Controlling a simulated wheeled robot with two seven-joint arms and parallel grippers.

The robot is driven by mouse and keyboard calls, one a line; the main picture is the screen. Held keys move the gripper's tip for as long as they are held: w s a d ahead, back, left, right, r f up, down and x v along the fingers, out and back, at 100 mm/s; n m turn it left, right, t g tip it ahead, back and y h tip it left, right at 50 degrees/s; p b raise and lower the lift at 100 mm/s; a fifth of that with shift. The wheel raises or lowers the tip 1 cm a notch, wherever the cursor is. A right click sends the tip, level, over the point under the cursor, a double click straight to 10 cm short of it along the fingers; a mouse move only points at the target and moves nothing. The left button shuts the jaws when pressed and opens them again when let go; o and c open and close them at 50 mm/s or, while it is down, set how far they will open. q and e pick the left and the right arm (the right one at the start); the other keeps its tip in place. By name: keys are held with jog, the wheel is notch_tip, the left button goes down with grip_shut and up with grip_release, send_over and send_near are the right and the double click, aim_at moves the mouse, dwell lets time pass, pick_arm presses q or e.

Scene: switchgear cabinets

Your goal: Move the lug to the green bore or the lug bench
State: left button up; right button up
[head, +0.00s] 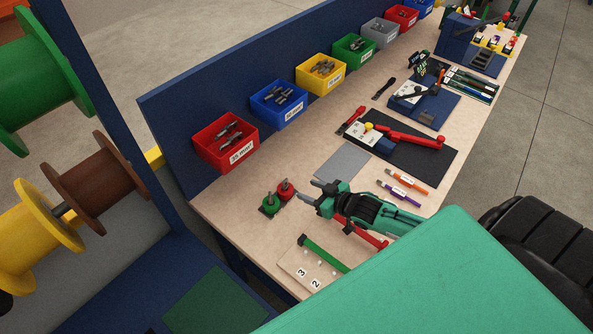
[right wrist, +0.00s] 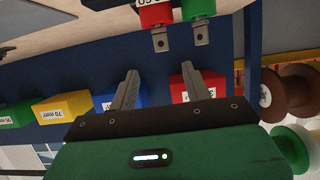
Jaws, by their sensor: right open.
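A green round holder (head: 268,207) and a red round holder (head: 287,192) stand side by side near the bench's left end. A grey metal lug with a hole stands out of each; the right wrist view shows the lug at the green holder (right wrist: 200,33) and the lug at the red holder (right wrist: 160,42). My right gripper (head: 308,190) is open and empty, just right of the red holder in the head view. In the right wrist view its fingers (right wrist: 161,70) point toward the holders, with a gap to the lugs. My left gripper is not in view.
Red (head: 226,142), blue (head: 279,103) and yellow (head: 320,73) bins line the back panel. A numbered board with a green bar (head: 322,252) and a red-handled tool (head: 370,238) lie close to my right gripper. A grey mat (head: 342,162) is bare.

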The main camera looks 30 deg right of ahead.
aim_at(286, 181)
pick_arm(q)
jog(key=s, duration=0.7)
pick_arm(e)
jog(key=b+x, duration=0.3)
jog(key=x, duration=0.2)
jog(key=shift+a, duration=0.2)
jog(key=b+x, duration=0.2)
jog(key=x, duration=0.1)
jog(key=shift+w+f+b, duration=0.1)
jog(key=shift+w+b, duration=0.2)
jog(key=shift+b, duration=0.05)
jog(key=shift+r+b+x, duration=0.1)
jog(key=shift+b+x, duration=0.6)
jog(key=shift+x, duration=0.3)
jog(key=shift+r+b+x, duration=0.15)
jog(key=shift+b+x, duration=0.5)
jog(key=shift+x, duration=0.35)
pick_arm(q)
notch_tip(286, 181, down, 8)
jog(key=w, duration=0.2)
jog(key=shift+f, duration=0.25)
pick_arm(e)
jog(key=shift+a, duration=0.15)
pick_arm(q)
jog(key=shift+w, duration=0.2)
pick_arm(e)
jog(key=shift+w, duration=0.1)
